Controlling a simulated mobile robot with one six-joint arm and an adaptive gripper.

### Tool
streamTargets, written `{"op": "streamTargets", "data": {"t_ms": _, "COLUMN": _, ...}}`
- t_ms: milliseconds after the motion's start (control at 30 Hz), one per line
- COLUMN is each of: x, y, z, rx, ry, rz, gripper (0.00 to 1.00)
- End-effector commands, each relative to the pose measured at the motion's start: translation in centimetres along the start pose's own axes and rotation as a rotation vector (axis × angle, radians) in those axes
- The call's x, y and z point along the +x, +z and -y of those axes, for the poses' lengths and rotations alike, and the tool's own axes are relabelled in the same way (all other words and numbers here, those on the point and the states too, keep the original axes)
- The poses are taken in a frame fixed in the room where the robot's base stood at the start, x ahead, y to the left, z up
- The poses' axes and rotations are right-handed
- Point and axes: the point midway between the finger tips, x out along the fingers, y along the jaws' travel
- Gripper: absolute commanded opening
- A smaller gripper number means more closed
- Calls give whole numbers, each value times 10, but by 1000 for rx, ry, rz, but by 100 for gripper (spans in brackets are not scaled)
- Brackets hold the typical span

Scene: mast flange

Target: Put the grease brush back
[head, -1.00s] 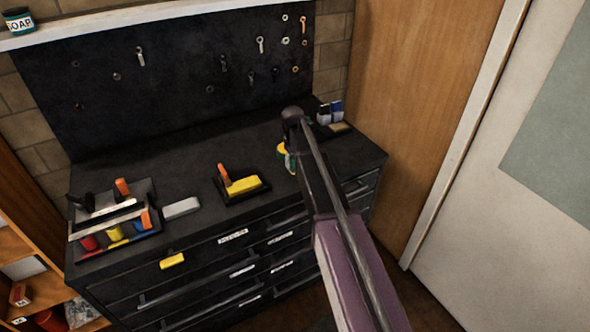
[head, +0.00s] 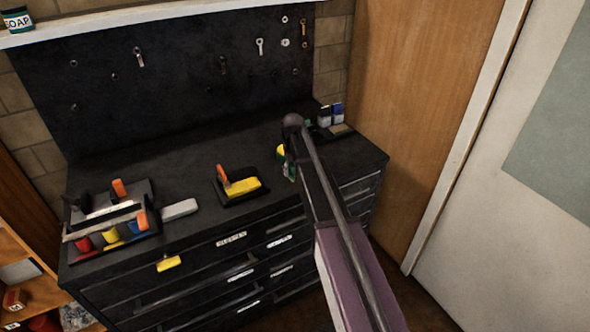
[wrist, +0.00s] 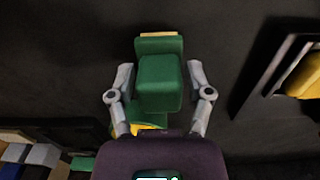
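A green block-shaped thing with a tan edge (wrist: 160,84), possibly the grease brush, stands between the fingers of my gripper (wrist: 160,72) in the wrist view. A gap shows on each side, so the fingers look open around it, not touching. A yellow part (wrist: 148,129) shows behind it, close to the gripper's body. In the head view my arm partly hides the green thing (head: 290,171) and a yellow thing (head: 281,152) on the black cabinet top. My fingers are hard to make out there.
A black tray (head: 228,200) with a yellow, orange-handled thing lies to the left. Further left are a caddy (head: 112,240) with coloured items and a grey block (head: 179,209). Small blue and white containers (head: 331,115) stand behind at the right. Tools hang on the back board (head: 180,100).

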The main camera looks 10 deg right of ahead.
Motion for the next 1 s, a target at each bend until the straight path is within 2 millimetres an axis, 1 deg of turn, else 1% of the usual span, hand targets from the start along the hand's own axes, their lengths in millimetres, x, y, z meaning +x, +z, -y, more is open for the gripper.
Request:
{"op": "streamTargets", "data": {"t_ms": 367, "x": 0, "y": 0, "z": 0, "rx": 0, "ry": 0, "rz": 0, "gripper": 82}}
{"op": "streamTargets", "data": {"t_ms": 567, "x": -3, "y": 0, "z": 0, "rx": 0, "ry": 0, "rz": 0, "gripper": 82}}
{"op": "streamTargets", "data": {"t_ms": 767, "x": -13, "y": 0, "z": 0, "rx": 0, "ry": 0, "rz": 0, "gripper": 82}}
{"op": "streamTargets", "data": {"t_ms": 1000, "x": -32, "y": 0, "z": 0, "rx": 0, "ry": 0, "rz": 0, "gripper": 82}}
